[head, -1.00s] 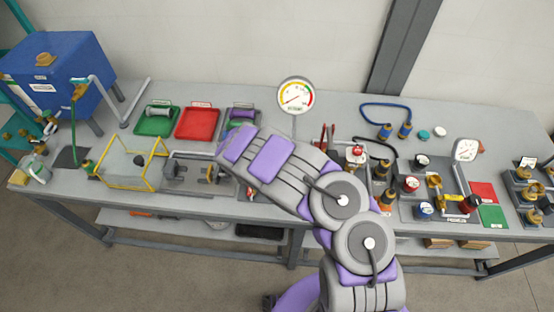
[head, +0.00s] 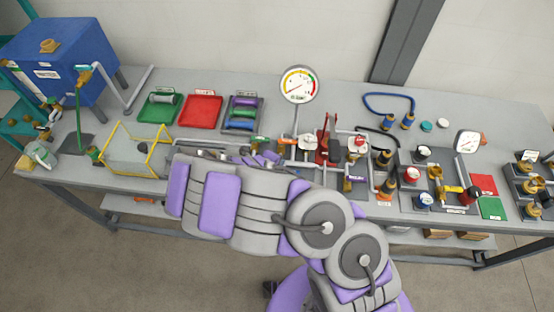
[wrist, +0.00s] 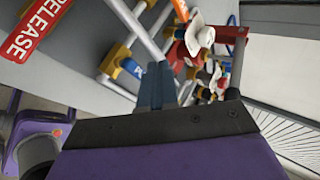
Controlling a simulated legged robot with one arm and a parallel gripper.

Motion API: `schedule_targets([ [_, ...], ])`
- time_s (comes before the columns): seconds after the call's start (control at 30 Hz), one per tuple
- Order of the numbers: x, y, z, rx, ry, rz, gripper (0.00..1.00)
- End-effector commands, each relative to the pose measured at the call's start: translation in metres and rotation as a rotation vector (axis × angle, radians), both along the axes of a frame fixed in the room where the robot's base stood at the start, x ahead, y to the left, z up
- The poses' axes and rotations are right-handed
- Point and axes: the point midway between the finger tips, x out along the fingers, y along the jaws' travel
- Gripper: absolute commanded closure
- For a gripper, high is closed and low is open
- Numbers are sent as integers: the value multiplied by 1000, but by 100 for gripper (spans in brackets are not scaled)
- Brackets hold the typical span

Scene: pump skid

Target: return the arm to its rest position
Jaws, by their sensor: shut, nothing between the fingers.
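My arm, in purple and grey, is folded across the lower middle of the head view. Its forearm (head: 215,205) lies in front of the bench's front edge and hides part of the bench top. Purple parts at the arm's end show just above the forearm, but the fingertips cannot be made out there. In the wrist view my gripper (wrist: 157,85) has its blue-grey fingers together with nothing between them. The fingers point toward pipes and fittings (wrist: 200,40) on the bench; whether they touch anything is unclear.
The bench (head: 340,105) carries a blue tank (head: 60,65), a yellow frame (head: 130,150), a red tray (head: 200,110), a dial gauge (head: 298,85) on a post and several valves at right. A red RELEASE label (wrist: 35,28) shows in the wrist view. Floor is clear at lower left.

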Motion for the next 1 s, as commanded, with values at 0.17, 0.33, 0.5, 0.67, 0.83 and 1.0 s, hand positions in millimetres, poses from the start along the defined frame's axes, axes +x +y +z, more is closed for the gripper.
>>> schedule_targets([
  [0.17,-3,-1,3,-2,-1,-1,100],
  [0.33,-3,4,2,-4,1,1,100],
  [0.5,-3,5,2,-5,0,1,100],
  [0.67,-3,4,2,-4,-2,-1,100],
  [0.83,8,-18,25,49,-96,-125,100],
  [1.0,20,-74,85,204,-361,-477,100],
])
